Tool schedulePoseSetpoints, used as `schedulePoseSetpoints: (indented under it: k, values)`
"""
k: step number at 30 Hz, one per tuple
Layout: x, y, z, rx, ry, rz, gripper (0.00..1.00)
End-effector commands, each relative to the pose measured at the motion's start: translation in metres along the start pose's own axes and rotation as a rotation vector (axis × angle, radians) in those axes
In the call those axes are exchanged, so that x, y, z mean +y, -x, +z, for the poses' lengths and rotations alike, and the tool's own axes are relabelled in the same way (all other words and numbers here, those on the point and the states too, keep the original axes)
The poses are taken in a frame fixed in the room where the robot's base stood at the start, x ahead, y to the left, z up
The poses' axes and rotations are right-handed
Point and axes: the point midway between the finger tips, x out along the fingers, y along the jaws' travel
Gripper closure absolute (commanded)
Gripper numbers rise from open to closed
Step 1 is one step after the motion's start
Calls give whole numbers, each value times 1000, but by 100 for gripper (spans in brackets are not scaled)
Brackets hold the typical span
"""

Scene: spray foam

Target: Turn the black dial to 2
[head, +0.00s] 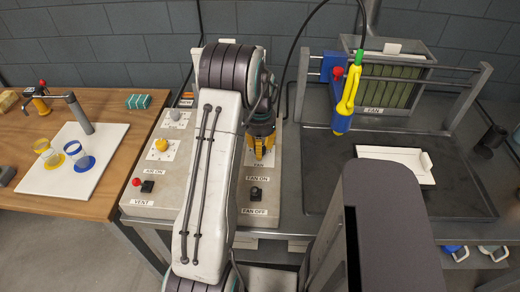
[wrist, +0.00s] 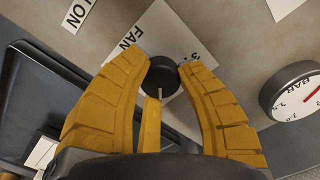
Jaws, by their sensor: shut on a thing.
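The black dial (wrist: 152,84) sits on a white label plate (wrist: 172,35) marked FAN, with a 3 showing beside it. A short white line on the dial points toward the bottom of the wrist view. The label's other numbers are hidden or unclear. My gripper (wrist: 166,70) has its two yellow fingers closed on either side of the dial. In the head view my gripper (head: 262,152) reaches down to the panel, and the dial is hidden behind it.
The grey panel (head: 143,196) also has a yellow knob (head: 162,145), a red button (head: 137,182) and a black FAN switch (head: 255,193). A round gauge (wrist: 296,98) is close to the gripper. A dark tray (head: 455,185) with a white dish (head: 400,155) is at right.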

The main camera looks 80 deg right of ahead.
Motion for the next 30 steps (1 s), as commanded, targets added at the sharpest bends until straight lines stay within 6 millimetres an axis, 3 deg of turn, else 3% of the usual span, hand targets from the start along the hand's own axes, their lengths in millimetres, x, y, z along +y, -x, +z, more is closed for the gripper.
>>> schedulePoseSetpoints:
  k: [18,30]
  values:
    - [1,-4,2,-7,552,1,100]
    - [1,-3,2,-9,748,0,99]
